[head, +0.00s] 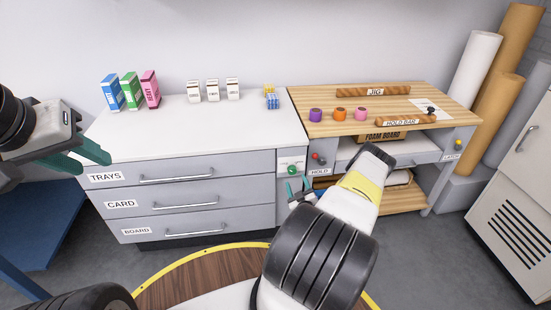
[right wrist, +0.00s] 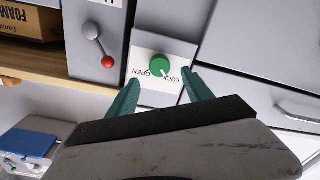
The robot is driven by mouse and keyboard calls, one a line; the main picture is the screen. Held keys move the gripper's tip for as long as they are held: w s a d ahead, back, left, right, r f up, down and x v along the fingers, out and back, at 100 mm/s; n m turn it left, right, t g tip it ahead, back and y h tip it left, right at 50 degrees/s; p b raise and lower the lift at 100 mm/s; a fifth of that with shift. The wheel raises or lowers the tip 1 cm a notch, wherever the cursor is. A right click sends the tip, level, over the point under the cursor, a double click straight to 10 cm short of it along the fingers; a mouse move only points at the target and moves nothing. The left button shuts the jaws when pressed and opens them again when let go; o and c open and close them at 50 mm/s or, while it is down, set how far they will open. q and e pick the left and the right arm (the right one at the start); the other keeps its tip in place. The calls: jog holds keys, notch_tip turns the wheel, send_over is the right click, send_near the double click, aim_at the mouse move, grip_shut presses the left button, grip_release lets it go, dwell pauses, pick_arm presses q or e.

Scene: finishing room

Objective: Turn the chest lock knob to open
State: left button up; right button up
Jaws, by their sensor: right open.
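The green lock knob (head: 292,170) sits on a white plate on the narrow panel at the right end of the grey chest (head: 190,165). In the right wrist view the knob (right wrist: 160,65) has a white pointer mark, and its plate reads LOCK and OPEN, seen upside down. My right gripper (head: 298,187) is open just in front of and below the knob. Its teal fingers (right wrist: 163,90) point toward the knob from either side, apart from it.
A red-ended lever (head: 318,158) labelled HOLD is just right of the knob panel, also in the right wrist view (right wrist: 107,61). Drawers labelled TRAYS, CARD and BOARD have bar handles. Small boxes stand on the chest top. A wooden bench (head: 385,105) adjoins it on the right.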

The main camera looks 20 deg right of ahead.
aim_at(293, 172)
jog(key=x, duration=0.6)
jog(key=shift+w, duration=0.25)
grip_shut()
